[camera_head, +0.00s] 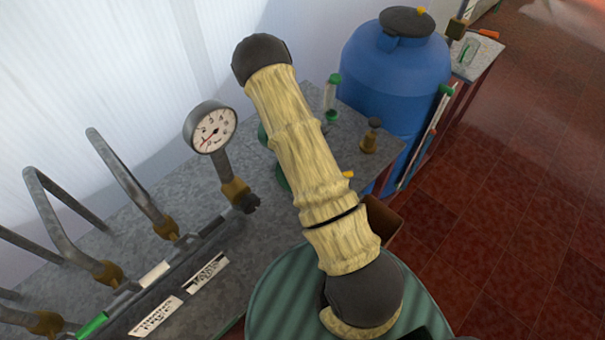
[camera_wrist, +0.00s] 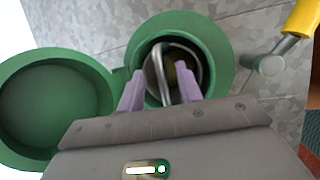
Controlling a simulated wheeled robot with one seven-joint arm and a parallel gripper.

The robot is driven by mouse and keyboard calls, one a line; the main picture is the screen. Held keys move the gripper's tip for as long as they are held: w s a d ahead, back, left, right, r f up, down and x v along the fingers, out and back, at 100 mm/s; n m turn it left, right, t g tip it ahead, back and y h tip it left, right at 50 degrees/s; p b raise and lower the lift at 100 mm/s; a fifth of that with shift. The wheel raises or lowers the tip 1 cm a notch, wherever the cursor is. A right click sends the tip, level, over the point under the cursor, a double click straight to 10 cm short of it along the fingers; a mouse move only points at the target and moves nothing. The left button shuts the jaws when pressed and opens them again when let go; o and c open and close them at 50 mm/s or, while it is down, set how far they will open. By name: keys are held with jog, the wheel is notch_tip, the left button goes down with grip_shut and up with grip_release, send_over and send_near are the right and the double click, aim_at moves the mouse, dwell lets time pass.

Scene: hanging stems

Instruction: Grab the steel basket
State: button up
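In the wrist view, the steel basket (camera_wrist: 157,66) sits inside a round green vessel (camera_wrist: 222,48), its thin metal handle arching up over the opening. Something dull yellow-brown shows inside it. The vessel's green lid (camera_wrist: 55,105) is swung open to the left. My gripper (camera_wrist: 160,72) is over the opening with its two purple fingers apart, one on each side of the handle. I cannot tell whether either finger touches it. In the head view my arm hides the gripper, the basket and most of the green vessel (camera_head: 282,176).
A pressure gauge (camera_head: 212,130) and bent metal pipes (camera_head: 130,180) stand on the grey bench (camera_head: 190,190) to the left. A blue tank (camera_head: 397,75) is behind on the right. A yellow-handled fitting (camera_wrist: 301,18) is close to the vessel's right. The red tiled floor is clear at right.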

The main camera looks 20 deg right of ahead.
jog(key=shift+p+x, duration=0.65)
jog(key=shift+x, duration=1.05)
jog(key=shift+s+a, duration=0.1)
jog(key=shift+c, duration=0.2)
grip_shut()
